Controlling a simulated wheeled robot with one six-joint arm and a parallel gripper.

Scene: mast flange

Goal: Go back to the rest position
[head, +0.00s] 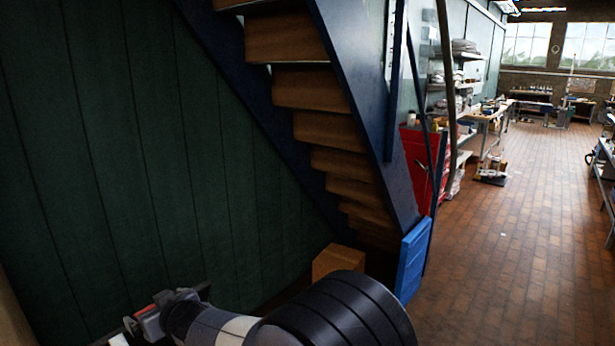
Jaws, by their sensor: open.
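My gripper (158,312) shows at the lower left of the head view, at the end of my arm. The arm comes up from the bottom edge, with a thick black ribbed part and a grey and white link. The gripper is small and partly hidden by its own body. Its jaws are open, and I see nothing held between them. It is in front of the dark green panelled wall (110,150); I cannot tell the distance between them.
A staircase with wooden steps (310,88) and blue side beams slopes down to the right. A cardboard box (338,260) and a blue panel (411,262) stand at its foot. A red cabinet (418,165) stands behind. The brick-tiled floor (520,230) at right is mostly clear.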

